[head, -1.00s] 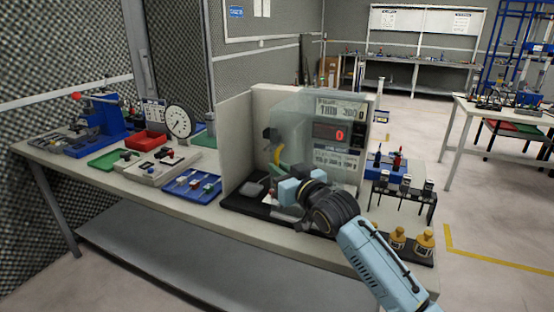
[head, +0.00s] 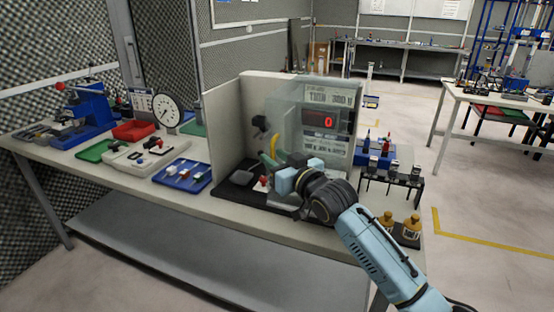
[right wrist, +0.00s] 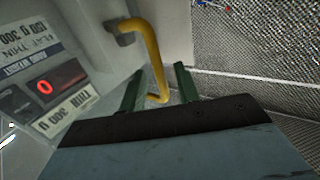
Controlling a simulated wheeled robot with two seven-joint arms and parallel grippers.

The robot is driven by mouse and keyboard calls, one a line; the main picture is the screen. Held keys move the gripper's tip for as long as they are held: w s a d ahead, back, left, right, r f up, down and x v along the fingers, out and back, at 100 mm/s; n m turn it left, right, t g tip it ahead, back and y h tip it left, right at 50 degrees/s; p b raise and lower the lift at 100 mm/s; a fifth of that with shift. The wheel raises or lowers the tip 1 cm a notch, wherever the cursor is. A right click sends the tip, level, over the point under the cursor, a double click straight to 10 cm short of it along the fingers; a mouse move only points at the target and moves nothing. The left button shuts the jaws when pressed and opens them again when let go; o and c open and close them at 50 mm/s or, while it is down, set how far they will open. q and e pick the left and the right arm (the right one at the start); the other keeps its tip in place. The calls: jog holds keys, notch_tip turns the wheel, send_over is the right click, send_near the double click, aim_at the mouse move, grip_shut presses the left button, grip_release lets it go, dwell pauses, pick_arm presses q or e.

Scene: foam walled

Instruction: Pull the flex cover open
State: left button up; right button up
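The flex cover (head: 288,128) is a clear, see-through panel in front of the grey test unit in the walled booth. Its edges are faint, so how far it stands open is hard to tell. A yellow bent handle (head: 273,145) shows near it, and large in the right wrist view (right wrist: 155,60). My right gripper (right wrist: 160,90) has two green fingers apart, with the handle's lower part between them and a gap visible on the sides. In the head view my right gripper (head: 270,163) is at the handle, partly hidden by its own body. My left gripper is not in view.
The test unit's red display (head: 324,122) reads 0. Booth walls (head: 225,130) stand at the left and back. A black rack (head: 392,182) and yellow-brown weights (head: 411,224) are to the right. A blue tray (head: 182,175) lies left of the booth.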

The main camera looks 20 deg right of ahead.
jog(key=shift+s, duration=0.1)
jog(key=p+v, duration=0.1)
jog(key=v, duration=1.2)
